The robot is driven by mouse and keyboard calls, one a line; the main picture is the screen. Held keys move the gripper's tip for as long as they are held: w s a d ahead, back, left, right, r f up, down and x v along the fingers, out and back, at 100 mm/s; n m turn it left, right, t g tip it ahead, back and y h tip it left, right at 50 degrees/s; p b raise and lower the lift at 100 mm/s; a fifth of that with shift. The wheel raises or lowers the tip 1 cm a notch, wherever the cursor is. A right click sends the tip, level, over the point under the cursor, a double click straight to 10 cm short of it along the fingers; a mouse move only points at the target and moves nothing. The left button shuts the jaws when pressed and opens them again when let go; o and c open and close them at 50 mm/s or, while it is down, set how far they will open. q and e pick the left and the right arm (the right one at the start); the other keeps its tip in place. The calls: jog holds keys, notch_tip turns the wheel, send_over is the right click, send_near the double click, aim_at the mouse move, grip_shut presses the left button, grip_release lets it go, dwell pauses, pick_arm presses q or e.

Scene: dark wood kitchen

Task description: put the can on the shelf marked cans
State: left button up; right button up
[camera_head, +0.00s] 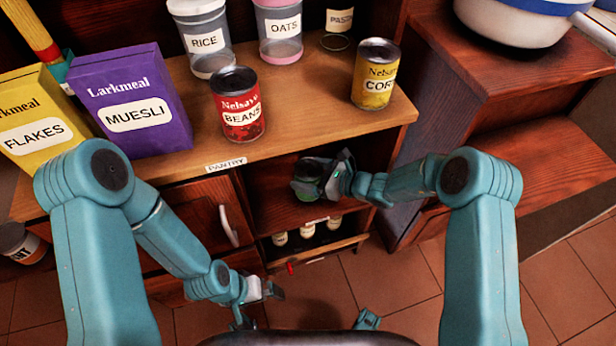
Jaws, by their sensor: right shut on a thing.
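My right gripper (325,176) is shut on a dark can with some green on it (308,187). It holds the can in the open compartment below the counter, above the shelf board (292,216). The gripper hides part of the can, and I cannot tell whether its base touches the board. A small label (317,221) on the shelf edge is too small to read. A red beans can (240,112) and a yellow corn can (374,84) stand upright on the counter. My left gripper (272,290) is low in front of the cabinet; its jaw state is unclear.
The counter (300,122) marked pantry also bears a muesli box (130,85), a flakes box (40,105), and rice (208,62) and oats (281,48) jars. Several small bottles (307,231) stand on the lower shelf. A closed cabinet door (195,215) lies left of the compartment.

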jog(key=shift+w+f, duration=0.2)
jog(key=shift+f, duration=0.65)
jog(key=shift+r, duration=0.1)
jog(key=shift+b, duration=0.3)
jog(key=o, duration=1.3)
jog(key=shift+f, duration=0.2)
jog(key=shift+r, duration=0.1)
